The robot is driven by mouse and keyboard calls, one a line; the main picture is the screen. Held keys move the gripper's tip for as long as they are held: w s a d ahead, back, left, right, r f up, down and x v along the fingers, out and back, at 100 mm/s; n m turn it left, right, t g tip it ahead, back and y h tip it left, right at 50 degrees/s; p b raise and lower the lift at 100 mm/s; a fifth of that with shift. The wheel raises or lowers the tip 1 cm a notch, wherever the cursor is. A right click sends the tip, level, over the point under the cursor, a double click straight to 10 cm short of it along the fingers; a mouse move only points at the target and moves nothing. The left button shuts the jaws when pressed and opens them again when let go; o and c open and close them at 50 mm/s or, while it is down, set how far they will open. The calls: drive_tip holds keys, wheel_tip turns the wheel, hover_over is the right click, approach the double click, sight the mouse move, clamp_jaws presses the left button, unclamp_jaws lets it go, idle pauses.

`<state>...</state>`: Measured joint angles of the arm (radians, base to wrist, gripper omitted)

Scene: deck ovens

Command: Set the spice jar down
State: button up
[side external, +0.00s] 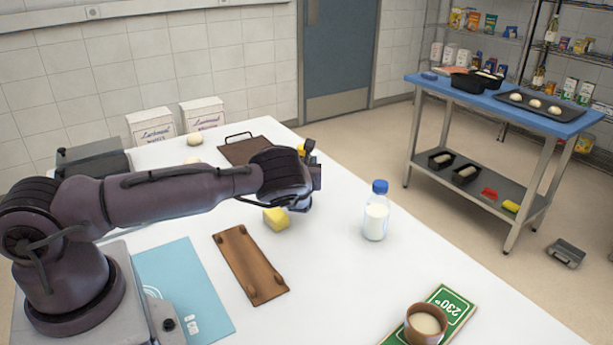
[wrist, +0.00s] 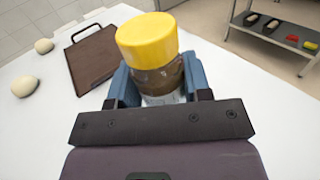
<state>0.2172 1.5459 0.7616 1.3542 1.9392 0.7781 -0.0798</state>
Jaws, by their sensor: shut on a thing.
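The spice jar (wrist: 155,78) has a yellow lid and a clear body with dark brown contents. In the wrist view it stands between the two blue fingers of my gripper (wrist: 158,85), which are shut on its sides. In the side view my gripper (side external: 308,155) is over the far part of the white table, and only a bit of the jar's yellow lid (side external: 302,149) shows past it. The jar's base is hidden, so I cannot tell whether it touches the table.
A brown tray with a handle (side external: 243,150) and dough balls (side external: 194,139) lie beyond my gripper.

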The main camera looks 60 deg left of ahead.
drive_tip(key=shift+w+a+f, duration=0.3)
drive_tip(key=shift+w+f, duration=0.25)
drive_tip(key=shift+f, duration=1.6)
drive_tip(key=shift+f, duration=0.1)
drive_tip(key=o, duration=1)
